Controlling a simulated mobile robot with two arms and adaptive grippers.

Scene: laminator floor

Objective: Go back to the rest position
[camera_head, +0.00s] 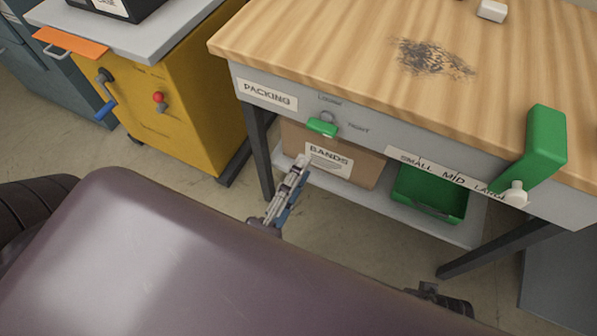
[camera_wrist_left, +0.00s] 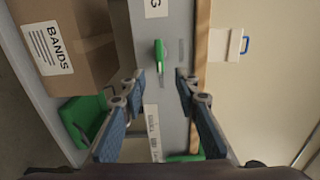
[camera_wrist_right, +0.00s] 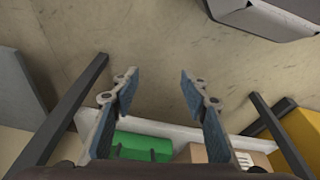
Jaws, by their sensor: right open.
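My left gripper (camera_head: 290,180) is in front of the packing table, just below and left of the small green handle (camera_head: 322,127) on its front panel. In the left wrist view my left gripper (camera_wrist_left: 161,76) is open and empty; the green handle (camera_wrist_left: 158,55) shows beyond the gap between its fingertips, apart from them. In the right wrist view my right gripper (camera_wrist_right: 156,74) is open, with nothing between its fingers and bare floor beyond. The head view shows only a small dark part at the lower right edge of my body, so the right fingers are hidden there.
The packing table (camera_head: 330,40) has a large green block (camera_head: 540,145) at its front right. Its lower shelf holds a cardboard box labelled BANDS (camera_head: 330,160) and a green bin (camera_head: 430,194). A yellow cabinet (camera_head: 175,105) with a blue-handled crank stands left. Floor between them is clear.

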